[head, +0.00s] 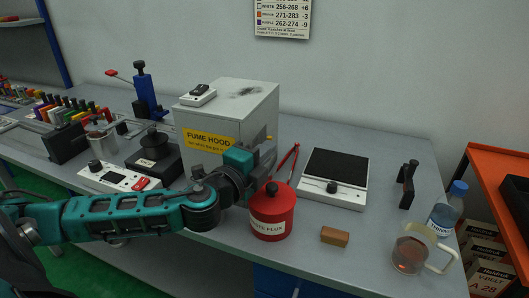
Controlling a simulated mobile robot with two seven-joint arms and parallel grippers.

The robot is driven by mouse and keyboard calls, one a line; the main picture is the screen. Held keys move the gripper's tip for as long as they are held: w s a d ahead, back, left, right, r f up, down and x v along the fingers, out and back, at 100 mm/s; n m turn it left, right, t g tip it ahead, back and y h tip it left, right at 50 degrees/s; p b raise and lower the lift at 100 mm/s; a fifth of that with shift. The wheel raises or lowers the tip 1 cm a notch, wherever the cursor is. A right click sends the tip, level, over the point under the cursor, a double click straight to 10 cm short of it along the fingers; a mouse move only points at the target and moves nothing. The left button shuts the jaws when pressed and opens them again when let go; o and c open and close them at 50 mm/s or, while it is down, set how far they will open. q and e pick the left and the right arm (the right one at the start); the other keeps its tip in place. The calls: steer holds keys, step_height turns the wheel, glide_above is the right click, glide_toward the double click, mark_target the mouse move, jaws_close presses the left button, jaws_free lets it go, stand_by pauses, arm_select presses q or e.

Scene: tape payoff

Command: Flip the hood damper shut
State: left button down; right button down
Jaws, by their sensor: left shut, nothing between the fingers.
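The fume hood (258,108) is a pale grey box with a yellow "FUME HOOD" label, standing at the middle of the bench. A small white unit with a black part (198,95) sits on its top left, and a dark smudge marks the top. A small brass-coloured piece (268,138) shows at its right side. I cannot tell which part is the damper or how it is set. My left gripper (268,158) is shut and empty, close in front of the hood's lower right side. Contact is unclear. My right gripper is out of view.
A red flux pot (272,215) stands just right of my left wrist, with red-handled tongs (289,160) behind it. A black-topped white plate (335,178), brown block (335,237), glass jug (410,255) and bottle (448,210) stand right. A black-and-white device (118,178) is left.

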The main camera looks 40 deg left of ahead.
arm_select(q)
steer(key=shift+w+a+r+p, duration=0.1)
steer(key=shift+w+r+p, duration=0.2)
steer(key=shift+w+p, duration=0.05)
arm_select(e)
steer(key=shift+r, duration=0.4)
arm_select(q)
steer(key=shift+w+a+r+p, duration=0.15)
steer(key=shift+w+r+p, duration=0.15)
steer(key=shift+w+p, duration=0.3)
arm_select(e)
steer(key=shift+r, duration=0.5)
arm_select(q)
steer(key=shift+w, duration=0.15)
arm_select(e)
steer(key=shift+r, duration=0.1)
